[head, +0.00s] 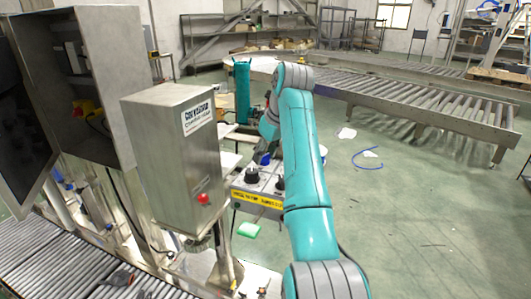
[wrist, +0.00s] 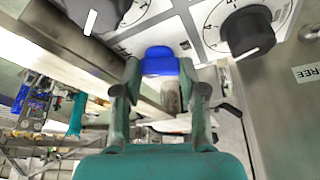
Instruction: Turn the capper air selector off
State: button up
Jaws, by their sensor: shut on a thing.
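A grey control box (head: 258,185) with a yellow label stands in the middle of the head view. It carries a black selector knob (head: 251,174) and a second black knob (head: 280,184), partly hidden by my arm. In the wrist view, a black knob with a white pointer line (wrist: 247,30) sits on a printed dial at upper right. Another black knob (wrist: 98,12) is cut off at upper left. My gripper (wrist: 160,76) is shut on a blue piece (wrist: 160,60) between these knobs, next to the panel face. I cannot tell which control is the capper air selector.
A steel cabinet with a red button (head: 170,150) stands close left of the control box. A roller conveyor (head: 430,100) runs at back right. The floor at right is mostly clear.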

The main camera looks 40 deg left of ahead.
jog(key=shift+m, duration=0.4)
jog(key=o, duration=0.9)
jog(key=shift+c, duration=0.2)
jog(key=v, duration=0.7)
jog(key=shift+s+r, duration=0.15)
jog(key=shift+r, duration=0.05)
jog(key=shift+d, duration=0.2)
